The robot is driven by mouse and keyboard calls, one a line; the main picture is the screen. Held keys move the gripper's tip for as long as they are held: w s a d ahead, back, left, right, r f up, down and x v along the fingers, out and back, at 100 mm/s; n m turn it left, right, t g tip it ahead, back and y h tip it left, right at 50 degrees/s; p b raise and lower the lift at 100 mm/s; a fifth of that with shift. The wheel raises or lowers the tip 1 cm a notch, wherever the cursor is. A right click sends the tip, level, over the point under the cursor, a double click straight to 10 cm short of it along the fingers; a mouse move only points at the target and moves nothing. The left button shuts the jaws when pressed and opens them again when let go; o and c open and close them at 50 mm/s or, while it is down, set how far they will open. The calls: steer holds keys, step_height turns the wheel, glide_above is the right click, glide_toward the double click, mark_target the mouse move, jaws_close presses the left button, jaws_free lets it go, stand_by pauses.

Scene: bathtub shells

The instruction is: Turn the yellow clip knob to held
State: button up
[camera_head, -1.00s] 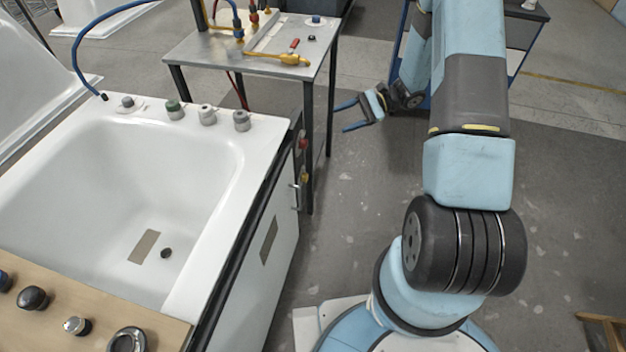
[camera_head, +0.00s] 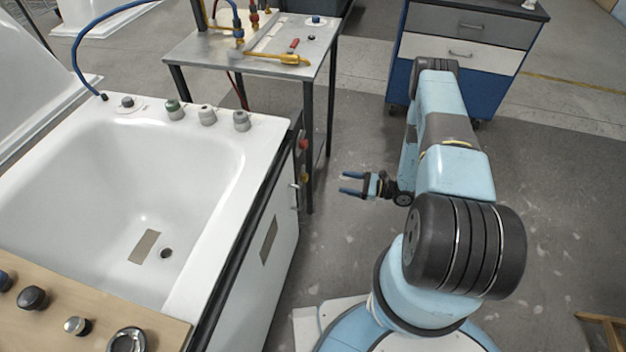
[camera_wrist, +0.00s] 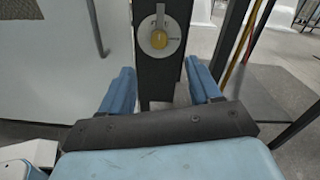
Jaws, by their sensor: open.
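The yellow clip knob (camera_wrist: 159,39) shows in the wrist view, on a pale round plate on a dark upright post (camera_wrist: 160,75). A grey lever or clip piece stands upward from it. In the head view a small yellow spot on the dark post beside the tub is the knob (camera_head: 305,176), seen edge-on. My gripper (camera_head: 345,184) is open and empty, its two blue fingers pointing left toward the post with a gap between. In the wrist view the fingers (camera_wrist: 161,90) lie either side of the post, below the knob. The lettering by the knob is too small to read.
A red knob (camera_head: 303,145) sits above on the same post. The white bathtub shell (camera_head: 215,225) and its side panel stand to the left. A metal table (camera_head: 240,55) with hoses is behind. A blue drawer cabinet (camera_head: 480,85) stands at the back right. Open floor lies right of the post.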

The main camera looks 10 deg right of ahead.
steer(key=f, duration=0.1)
glide_toward(305, 178)
steer(key=w+f+x, duration=0.1)
steer(key=x, duration=0.6)
steer(key=shift+d, duration=0.2)
steer(key=shift+f, duration=0.1)
steer(key=shift+c, duration=0.4)
steer(key=c, duration=1)
steer(key=shift+o, duration=0.2)
steer(key=shift+m, duration=0.3)
